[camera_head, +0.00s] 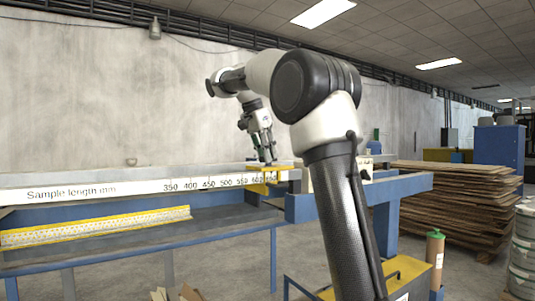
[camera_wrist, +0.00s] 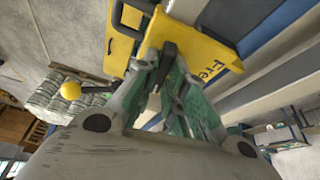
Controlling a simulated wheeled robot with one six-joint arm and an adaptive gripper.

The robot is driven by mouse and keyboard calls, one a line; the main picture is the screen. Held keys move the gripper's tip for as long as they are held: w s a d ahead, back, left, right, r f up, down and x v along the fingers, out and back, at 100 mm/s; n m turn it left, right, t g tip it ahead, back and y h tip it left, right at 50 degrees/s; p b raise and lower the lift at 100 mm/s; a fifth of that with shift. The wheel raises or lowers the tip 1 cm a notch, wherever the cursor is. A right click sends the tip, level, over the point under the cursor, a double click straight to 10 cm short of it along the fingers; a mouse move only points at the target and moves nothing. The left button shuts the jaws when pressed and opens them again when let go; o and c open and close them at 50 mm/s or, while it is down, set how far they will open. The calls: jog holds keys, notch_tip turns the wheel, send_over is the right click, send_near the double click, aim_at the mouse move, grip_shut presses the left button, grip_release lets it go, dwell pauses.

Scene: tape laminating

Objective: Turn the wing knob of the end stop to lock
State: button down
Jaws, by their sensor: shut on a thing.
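The yellow end stop (camera_wrist: 200,58) fills the upper middle of the wrist view, with part of the word "Free" in dark letters on its face. In the head view the end stop (camera_head: 272,188) sits at the right end of the white scale. A dark wing knob (camera_wrist: 168,58) stands out from the yellow body. My gripper (camera_wrist: 172,65) is shut on the knob, its two fingers on either side of it. In the head view my gripper (camera_head: 269,158) points down just above the end stop. The fingers partly hide the knob.
The white scale (camera_head: 120,190) marked "Sample length mm" runs along the blue bench. A yellow perforated strip (camera_head: 95,227) lies on the lower shelf. A yellow ball-ended lever (camera_wrist: 71,90) shows left of my gripper. Stacked boards (camera_head: 450,205) stand at the right.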

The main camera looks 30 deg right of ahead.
jog(key=shift+m, duration=0.7)
jog(key=shift+g, duration=0.4)
jog(key=c, duration=1.5)
grip_release()
jog(key=shift+r, duration=0.1)
jog(key=v, duration=0.7)
jog(key=shift+a+r, duration=0.1)
jog(key=shift+r, duration=0.05)
